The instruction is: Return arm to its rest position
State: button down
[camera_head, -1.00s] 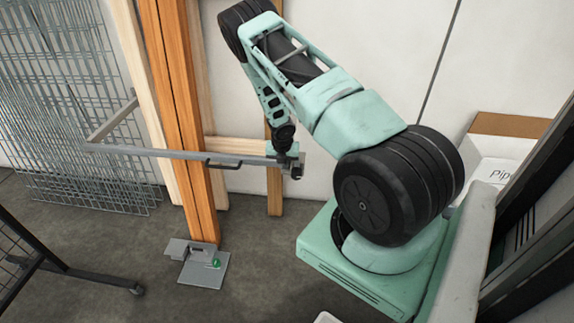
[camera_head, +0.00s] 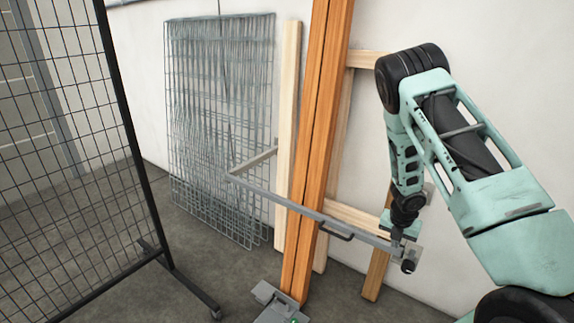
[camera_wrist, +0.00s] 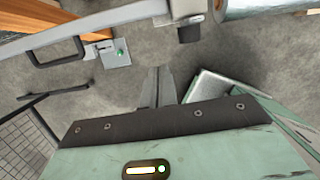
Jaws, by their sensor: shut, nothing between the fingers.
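My arm comes in from the right in the head view and bends down by the wooden column. Its end, with my gripper (camera_head: 404,232), is beside the right end of the grey metal bar in that view; the fingers are too small to make out there. In the wrist view my gripper (camera_wrist: 158,72) shows two grey fingers together and empty, pointing over bare floor. The grey bar (camera_wrist: 130,14) with its black handle (camera_wrist: 50,52) crosses the top of the wrist view, apart from the fingertips.
The orange wooden column (camera_head: 315,130) stands on a grey foot plate (camera_head: 268,296) with a green knob. Wire mesh panels (camera_head: 215,120) lean on the wall. A black mesh stand (camera_head: 75,140) on casters is at left. Floor between stand and column is clear.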

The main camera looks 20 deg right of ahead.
jog(key=w+a+r+m+t, duration=0.1)
jog(key=w+a+r+m, duration=0.2)
jog(key=a+r, duration=0.45)
jog(key=w+a+r+m+t, duration=0.15)
jog(key=a+r+m, duration=0.3)
jog(key=a, duration=0.65)
jog(key=s+a+r+m, duration=0.3)
jog(key=a+r, duration=0.3)
jog(key=a, duration=0.3)
jog(key=s+a+r+m+g+y, duration=0.1)
jog(key=s+a+r+m, duration=0.1)
jog(key=s+a, duration=0.3)
jog(key=s+a+r+m+g, duration=0.1)
jog(key=s+a+r, duration=0.3)
jog(key=s, duration=0.8)
jog(key=s+a+r+m+g+y, duration=0.1)
jog(key=s+a+r+m+g, duration=0.1)
jog(key=s+a, duration=0.5)
jog(key=shift+s+a+r+m+y, duration=0.2)
jog(key=shift+s+r+m+y, duration=0.1)
jog(key=shift+s+r+m, duration=0.4)
jog(key=shift+r, duration=0.1)
